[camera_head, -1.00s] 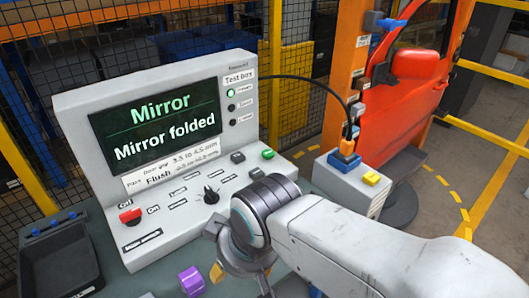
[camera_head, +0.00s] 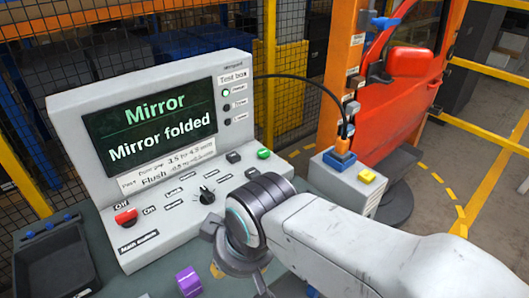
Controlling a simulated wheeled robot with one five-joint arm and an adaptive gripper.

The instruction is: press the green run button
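The green button (camera_head: 264,154) sits at the right end of the sloped panel of the grey test box (camera_head: 75,170). It is in plain view. The box's screen (camera_head: 150,122) reads "Mirror" and "Mirror folded". My arm reaches in from the lower right. Its end, with my gripper (camera_head: 240,268), hangs in front of the panel's lower right, below and nearer than the green button. I see no contact with the button.
A red switch (camera_head: 126,216), a black knob (camera_head: 207,195) and dark buttons share the panel. A small box with a yellow button (camera_head: 367,176) stands to the right, by the red door (camera_head: 400,105). A purple block (camera_head: 189,281) and black tray (camera_head: 57,262) are in front.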

